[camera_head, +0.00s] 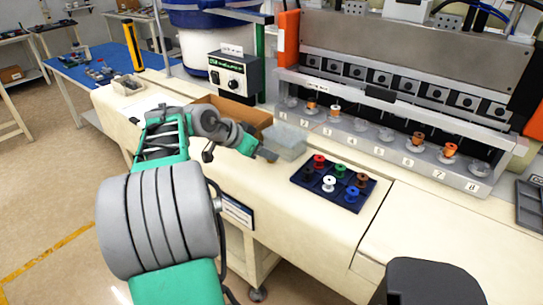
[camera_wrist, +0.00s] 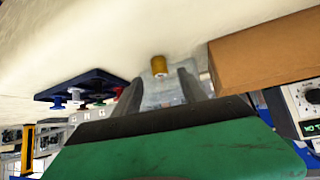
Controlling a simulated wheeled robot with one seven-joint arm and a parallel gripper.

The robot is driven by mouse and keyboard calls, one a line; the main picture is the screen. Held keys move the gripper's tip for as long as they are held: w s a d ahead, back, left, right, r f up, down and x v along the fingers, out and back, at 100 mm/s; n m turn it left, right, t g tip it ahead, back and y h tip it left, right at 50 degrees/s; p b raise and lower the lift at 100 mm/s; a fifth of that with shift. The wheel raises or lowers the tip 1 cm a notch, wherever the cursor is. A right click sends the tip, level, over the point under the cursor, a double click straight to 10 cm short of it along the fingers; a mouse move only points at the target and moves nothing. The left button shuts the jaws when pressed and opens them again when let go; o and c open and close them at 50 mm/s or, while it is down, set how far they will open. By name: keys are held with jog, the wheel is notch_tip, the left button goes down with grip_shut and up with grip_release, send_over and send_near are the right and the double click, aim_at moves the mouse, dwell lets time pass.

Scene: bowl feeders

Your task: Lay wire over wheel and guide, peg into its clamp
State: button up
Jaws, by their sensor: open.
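My gripper (camera_head: 266,153) is at the left side of a clear box (camera_head: 287,140) on the cream bench. In the wrist view my gripper (camera_wrist: 161,76) has its two dark fingers apart. A gold-brown cylinder (camera_wrist: 159,66) shows between the fingertips, with the clear box behind them; I cannot tell whether the cylinder touches either finger. The numbered machine (camera_head: 390,120) has a row of stations, some carrying orange spools (camera_head: 449,150). I cannot make out a wire, guide wheel, peg or clamp at this size.
A dark tray (camera_head: 297,178) with several coloured spools, among them a white one (camera_head: 328,183), lies right of the clear box. A cardboard box (camera_head: 232,108) stands behind my gripper, and a control box (camera_head: 235,76) behind that. The bench front right of the tray is clear.

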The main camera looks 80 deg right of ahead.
jog(key=x, duration=0.2)
jog(key=shift+s+d+f, duration=0.15)
jog(key=shift+d+f, duration=0.05)
jog(key=shift+d, duration=0.1)
jog(key=shift+c, duration=0.3)
grip_shut()
